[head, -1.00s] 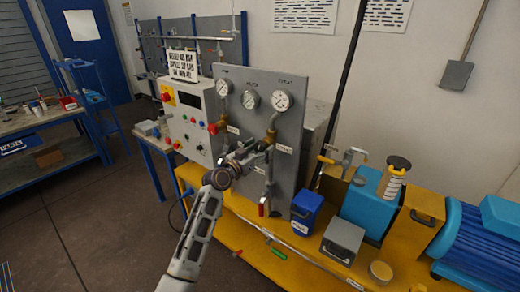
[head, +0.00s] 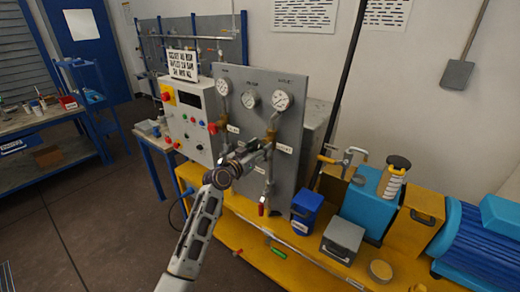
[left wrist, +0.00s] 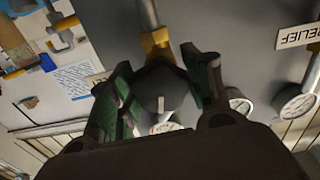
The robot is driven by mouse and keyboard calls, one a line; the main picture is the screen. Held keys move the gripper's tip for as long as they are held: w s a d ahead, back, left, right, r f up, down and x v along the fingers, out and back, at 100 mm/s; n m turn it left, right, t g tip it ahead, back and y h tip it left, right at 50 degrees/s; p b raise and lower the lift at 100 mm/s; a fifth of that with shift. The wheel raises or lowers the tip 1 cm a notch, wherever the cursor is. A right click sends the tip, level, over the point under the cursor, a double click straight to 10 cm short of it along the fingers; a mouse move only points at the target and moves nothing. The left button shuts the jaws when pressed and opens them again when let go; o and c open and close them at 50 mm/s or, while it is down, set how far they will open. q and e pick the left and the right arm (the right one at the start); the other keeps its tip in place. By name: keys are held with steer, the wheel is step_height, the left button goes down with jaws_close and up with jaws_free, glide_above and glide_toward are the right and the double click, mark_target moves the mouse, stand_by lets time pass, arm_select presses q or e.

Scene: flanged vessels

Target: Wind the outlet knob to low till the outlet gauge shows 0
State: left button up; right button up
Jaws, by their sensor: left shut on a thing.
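The grey panel (head: 262,118) carries three round gauges. The outlet gauge (head: 282,101) is at its upper right; its needle is too small to read. My left gripper (head: 264,148) is at the right part of the panel, below that gauge. In the left wrist view the gripper's green-padded fingers (left wrist: 162,92) are on both sides of a dark round knob (left wrist: 160,80) with a pale mark, and shut on it. In the head view the gripper hides this outlet knob. My right gripper is not in view.
A red-handled valve (head: 214,127) is left of the gripper, and a red lever (head: 262,209) hangs below. A blue box (head: 306,213) and a grey box (head: 342,240) stand on the yellow base. A control box (head: 192,120) is at the left.

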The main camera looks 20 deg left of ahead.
arm_select(q)
steer(key=shift+n+p, duration=0.45)
steer(key=shift+n, duration=0.95)
steer(key=shift+d, duration=0.1)
steer(key=o, duration=1)
steer(key=shift+o, duration=0.2)
steer(key=v, duration=1.2)
